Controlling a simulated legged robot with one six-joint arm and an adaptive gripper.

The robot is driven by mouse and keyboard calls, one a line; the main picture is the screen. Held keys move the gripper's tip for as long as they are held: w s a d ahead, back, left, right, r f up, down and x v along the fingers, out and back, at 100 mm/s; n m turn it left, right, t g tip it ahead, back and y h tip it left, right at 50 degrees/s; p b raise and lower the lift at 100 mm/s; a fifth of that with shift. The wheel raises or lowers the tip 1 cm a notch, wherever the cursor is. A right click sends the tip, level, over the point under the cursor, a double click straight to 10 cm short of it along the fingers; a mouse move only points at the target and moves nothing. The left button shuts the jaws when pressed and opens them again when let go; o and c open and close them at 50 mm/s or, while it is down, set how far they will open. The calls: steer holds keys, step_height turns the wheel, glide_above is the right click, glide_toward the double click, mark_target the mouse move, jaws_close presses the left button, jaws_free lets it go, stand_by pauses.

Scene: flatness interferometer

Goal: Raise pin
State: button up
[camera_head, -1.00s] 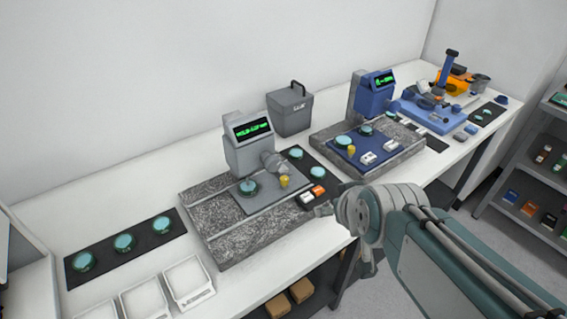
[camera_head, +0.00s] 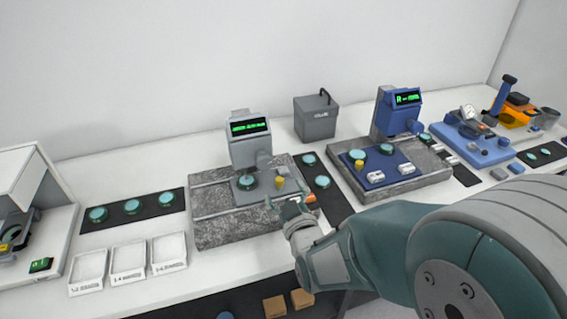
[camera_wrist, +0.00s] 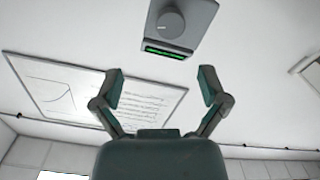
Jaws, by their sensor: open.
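A small yellow pin-like knob (camera_head: 280,183) stands upright on the stage of the grey interferometer (camera_head: 248,155), right of a teal-rimmed disc (camera_head: 247,182). A similar yellow knob (camera_head: 359,164) stands on the blue instrument (camera_head: 393,115). My gripper (camera_head: 284,203) is in front of the grey stage, below the yellow knob in the picture, apart from it as far as I can tell. In the wrist view my gripper (camera_wrist: 162,84) is open and empty. It faces upward to a grey housing with a green display (camera_wrist: 178,28). No yellow knob shows there.
Orange and white buttons (camera_head: 309,197) lie beside my gripper, partly hidden. Dark mats with discs (camera_head: 132,207) and white trays (camera_head: 128,259) are at the left. A grey box (camera_head: 316,118) stands behind.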

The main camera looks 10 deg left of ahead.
mark_target(268, 163)
steer(key=w+a, duration=0.1)
steer(key=a, duration=0.1)
steer(key=w+a, duration=0.2)
steer(key=a, duration=0.1)
steer(key=shift+w+a+f, duration=0.3)
steer(key=shift+w+f, duration=0.05)
steer(key=w, duration=0.4)
steer(key=shift+w+r, duration=0.3)
steer(key=shift+w+a, duration=0.25)
steer(key=shift+w, duration=0.05)
steer(key=shift+w+a+f, duration=0.1)
steer(key=shift+a+f, duration=0.1)
steer(key=shift+a, duration=0.9)
steer(key=shift+c, duration=0.4)
steer(key=c, duration=0.5)
steer(key=shift+d+r, duration=0.1)
steer(key=shift+d, duration=0.45)
steer(key=c, duration=0.6)
